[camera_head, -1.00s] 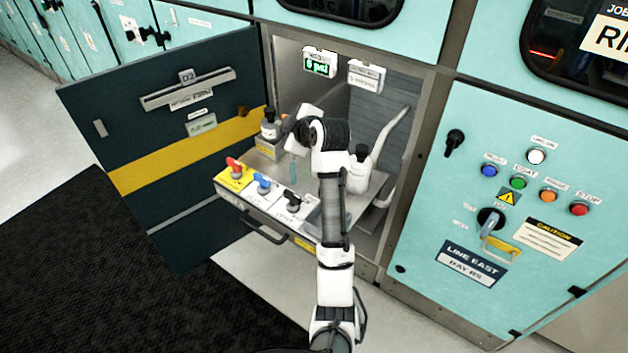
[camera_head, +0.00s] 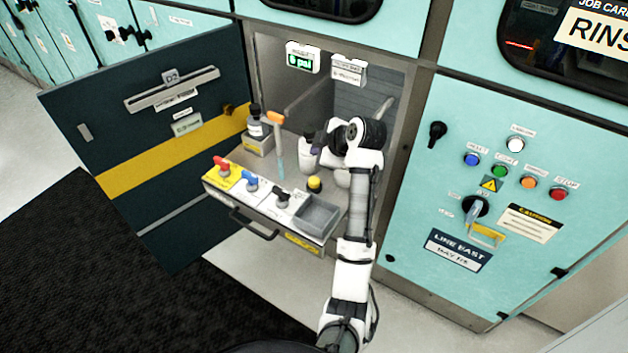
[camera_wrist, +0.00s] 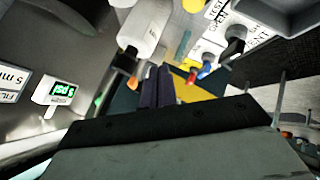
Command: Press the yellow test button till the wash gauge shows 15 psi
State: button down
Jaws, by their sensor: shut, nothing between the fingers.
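The yellow test button (camera_head: 315,183) stands on a dark round base on the pull-out shelf, behind the grey bin. My gripper (camera_head: 318,150) is above and behind the button, apart from it. In the wrist view its dark fingers (camera_wrist: 158,86) are together with nothing between them. The wash gauge (camera_head: 302,58) is a small white display with green digits at the back of the cabinet. It also shows turned over in the wrist view (camera_wrist: 62,92). It seems to read a low psi value, but the digit is too small to be sure.
Red (camera_head: 222,165), blue (camera_head: 250,181) and black (camera_head: 282,197) valve handles line the shelf front beside the grey bin (camera_head: 308,215). An orange-topped tube (camera_head: 276,140) and a dark-capped bottle (camera_head: 254,125) stand at left. The open door (camera_head: 150,130) is on the left.

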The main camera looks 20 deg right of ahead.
aim_at(317, 182)
notch_tip(317, 182, down, 8)
jog(key=b, duration=0.5)
jog(key=shift+f, duration=0.2)
dwell(1.7)
jog(key=shift+f+b, duration=0.4)
jog(key=shift+b, duration=0.05)
jog(key=shift+f+b, duration=0.45)
jog(key=shift+f, duration=0.2)
dwell(0.5)
dwell(0.4)
jog(key=shift+r+p, duration=0.7)
jog(key=shift+r, duration=0.35)
jog(key=shift+r+p, duration=1.75)
jog(key=shift+r, duration=0.85)
